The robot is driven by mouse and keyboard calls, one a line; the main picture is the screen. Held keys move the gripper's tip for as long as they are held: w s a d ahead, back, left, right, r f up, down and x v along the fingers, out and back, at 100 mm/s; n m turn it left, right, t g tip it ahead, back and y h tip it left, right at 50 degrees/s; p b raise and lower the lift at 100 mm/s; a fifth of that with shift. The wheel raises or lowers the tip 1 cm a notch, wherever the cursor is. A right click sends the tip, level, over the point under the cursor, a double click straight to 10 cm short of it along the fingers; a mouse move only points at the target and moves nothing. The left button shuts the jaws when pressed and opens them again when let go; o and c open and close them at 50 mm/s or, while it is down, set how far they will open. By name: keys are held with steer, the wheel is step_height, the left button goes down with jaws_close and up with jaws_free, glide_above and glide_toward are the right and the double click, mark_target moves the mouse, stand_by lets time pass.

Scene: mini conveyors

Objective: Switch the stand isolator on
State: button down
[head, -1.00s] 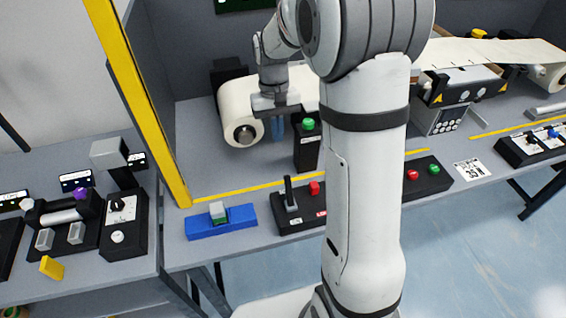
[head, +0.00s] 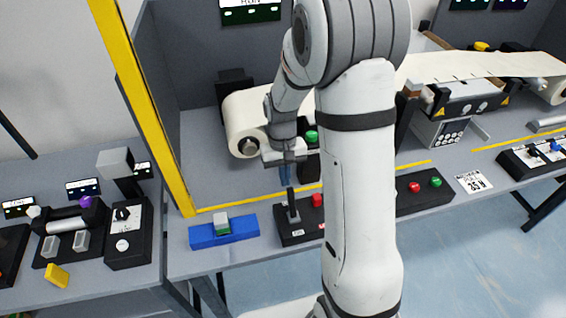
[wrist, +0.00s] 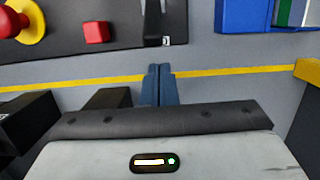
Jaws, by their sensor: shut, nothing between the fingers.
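A black control panel (head: 312,229) lies along the front of the stand. It has an upright black lever (head: 292,206) at its left end, which looks like the isolator handle, and a red button (head: 317,200). My gripper (head: 286,182) is shut and empty, just above and behind the lever. In the wrist view the blue fingers (wrist: 159,84) are together and point toward the panel (wrist: 120,45). The lever (wrist: 152,22) shows just beyond their tips. A gap between fingers and lever shows there. My arm hides the panel's middle in the head view.
A blue block with a green and white top (head: 221,227) sits left of the panel. A yellow post (head: 150,110) rises at the left. A paper roll (head: 241,125) and a green-buttoned box (head: 311,138) stand behind. A red mushroom knob (wrist: 12,22) shows in the wrist view.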

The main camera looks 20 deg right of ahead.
steer(key=shift+s+r, duration=0.45)
steer(key=shift+s, duration=0.35)
steer(key=shift+d, duration=0.1)
